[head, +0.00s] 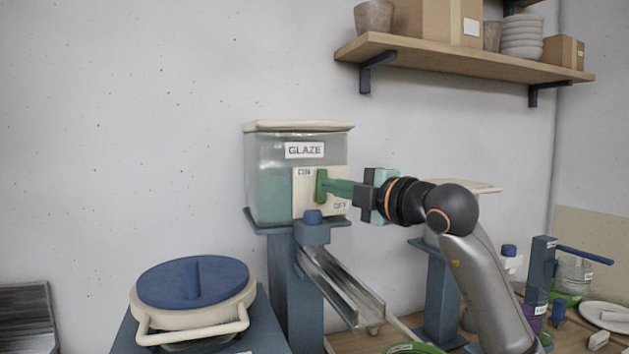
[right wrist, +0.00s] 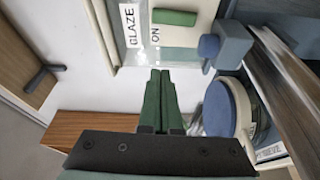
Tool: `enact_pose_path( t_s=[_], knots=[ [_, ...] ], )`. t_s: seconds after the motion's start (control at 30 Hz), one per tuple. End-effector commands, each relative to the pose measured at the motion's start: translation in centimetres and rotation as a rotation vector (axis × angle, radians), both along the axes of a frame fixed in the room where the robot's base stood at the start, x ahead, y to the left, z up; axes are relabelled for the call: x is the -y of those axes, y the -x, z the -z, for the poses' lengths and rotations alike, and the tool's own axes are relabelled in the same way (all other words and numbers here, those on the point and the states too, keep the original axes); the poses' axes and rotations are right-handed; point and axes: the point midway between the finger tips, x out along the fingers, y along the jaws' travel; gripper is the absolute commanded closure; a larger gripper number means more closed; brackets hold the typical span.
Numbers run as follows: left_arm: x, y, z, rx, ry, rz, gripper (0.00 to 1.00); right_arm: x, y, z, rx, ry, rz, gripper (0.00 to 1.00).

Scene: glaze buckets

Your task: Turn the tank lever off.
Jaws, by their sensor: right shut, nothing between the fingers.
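The glaze tank (head: 270,160) is a clear box with a cream lid and a GLAZE label, standing on a blue post. Its cream plate (head: 304,205) reads ON at the upper left and OFF at the lower right. The green lever (head: 321,187) stands upright on this plate, just beside ON; it also shows in the right wrist view (right wrist: 176,18). My right gripper (head: 330,186) has its green fingers shut and empty, pointing at the lever from the right. In the right wrist view its fingertips (right wrist: 160,72) appear apart from the lever. My left gripper is not in view.
A blue knob and spout (head: 313,226) sit below the plate, above a sloping metal chute (head: 342,288). A blue-lidded bucket (head: 150,318) stands at the lower left. A shelf (head: 480,67) hangs at upper right. Clutter covers the bench at right.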

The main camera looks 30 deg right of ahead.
Motion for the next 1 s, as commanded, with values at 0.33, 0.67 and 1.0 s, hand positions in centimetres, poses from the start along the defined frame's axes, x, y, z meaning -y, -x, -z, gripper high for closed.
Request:
enact_pose_path(
  t_s=[0.33,0.67,1.0],
  knots=[
    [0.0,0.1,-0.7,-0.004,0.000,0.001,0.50,-0.2,-1.6,-0.3,-0.001,-0.001,-0.002,1.00],
    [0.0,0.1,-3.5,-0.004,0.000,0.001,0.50,-0.9,-8.4,-0.6,-0.002,-0.002,-0.002,1.00],
    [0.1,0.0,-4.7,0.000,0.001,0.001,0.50,2.2,-9.3,0.0,-0.002,0.002,0.001,1.00]
  ],
)
